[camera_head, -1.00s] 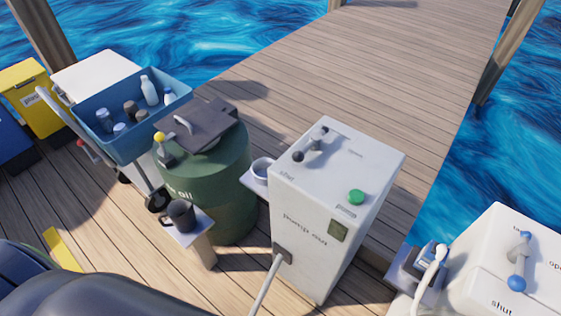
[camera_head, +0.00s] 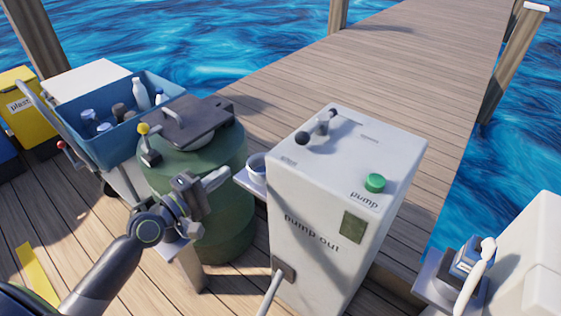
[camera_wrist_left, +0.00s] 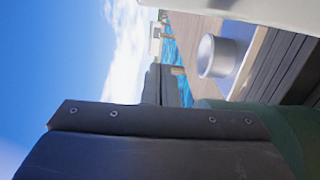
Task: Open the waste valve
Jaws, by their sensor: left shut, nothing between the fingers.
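The white pump-out cabinet (camera_head: 300,215) stands right of centre in the head view. A green pump button (camera_head: 375,183) sits on the top's right side. My left gripper (camera_head: 218,181) is shut and empty, in front of the green drum, left of the cabinet and below its top. It is apart from the lever. The right gripper is not in view.
A green drum (camera_head: 232,215) with a dark hatch lid (camera_head: 195,122) stands behind my left gripper. A cup (camera_head: 257,166) sits on a small shelf between drum and cabinet; it also shows in the left wrist view (camera_wrist_left: 222,57). A hose (camera_head: 271,292) leaves the cabinet front. Open dock lies behind.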

